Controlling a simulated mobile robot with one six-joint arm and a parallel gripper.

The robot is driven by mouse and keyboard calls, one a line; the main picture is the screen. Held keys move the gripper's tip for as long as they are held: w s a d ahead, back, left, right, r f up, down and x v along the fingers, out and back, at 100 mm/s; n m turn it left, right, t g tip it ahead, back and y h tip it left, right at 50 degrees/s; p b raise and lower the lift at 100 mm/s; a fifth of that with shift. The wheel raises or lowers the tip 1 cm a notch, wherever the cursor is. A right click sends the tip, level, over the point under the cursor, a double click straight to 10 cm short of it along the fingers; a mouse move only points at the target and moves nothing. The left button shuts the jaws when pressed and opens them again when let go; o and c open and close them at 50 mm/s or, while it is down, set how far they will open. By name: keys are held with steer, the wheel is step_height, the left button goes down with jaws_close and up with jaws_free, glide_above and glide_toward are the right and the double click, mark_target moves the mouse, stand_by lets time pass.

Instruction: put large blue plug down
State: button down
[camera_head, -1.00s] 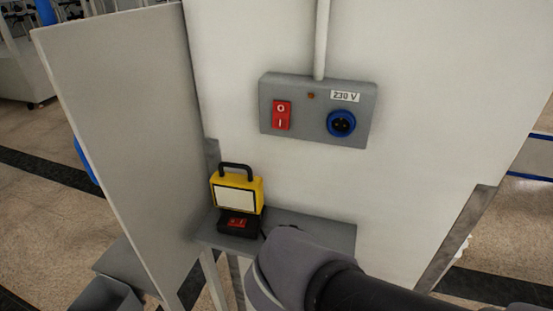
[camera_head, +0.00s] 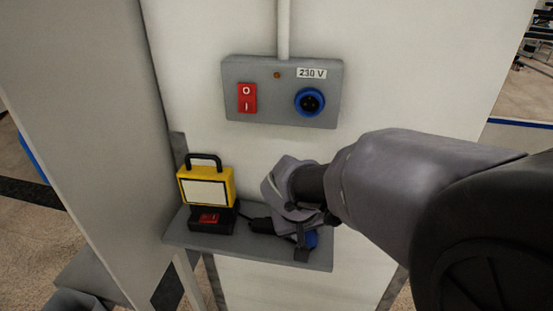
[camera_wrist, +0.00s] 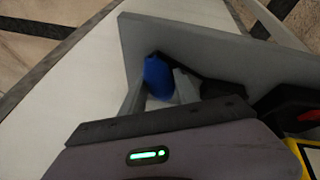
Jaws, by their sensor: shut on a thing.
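The large blue plug (camera_head: 311,239) is low over the right part of the grey shelf (camera_head: 300,262), partly hidden by my gripper (camera_head: 303,245). In the wrist view the blue plug (camera_wrist: 157,76) sits between the two fingers of my gripper (camera_wrist: 158,95), which is shut on it. Its black cable end points toward the lamp. I cannot tell whether the plug touches the shelf.
A yellow work lamp (camera_head: 206,186) with a black base and red switch stands on the shelf's left. Above, a grey wall box (camera_head: 282,92) carries a red switch (camera_head: 247,98) and a blue 230 V socket (camera_head: 310,101). A side panel bounds the left.

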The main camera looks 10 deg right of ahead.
steer(key=shift+f, duration=0.1)
steer(key=c, duration=1.2)
jaws_free()
steer(key=shift+r, duration=0.4)
steer(key=p+v, duration=0.5)
steer(key=v, duration=0.6)
steer(key=shift+s+a+r+m+t+y+b, duration=0.15)
steer(key=shift+s+m+y+b, duration=0.5)
steer(key=shift+s, duration=1.8)
steer(key=shift+s+d+m+t+y+b, duration=0.2)
steer(key=shift+s+m+y, duration=0.85)
steer(key=shift+s, duration=1.4)
steer(key=shift+s+a+r+m+t+y+b, duration=0.1)
steer(key=shift+s+a+m+t+y+b, duration=0.45)
steer(key=shift+s, duration=1.85)
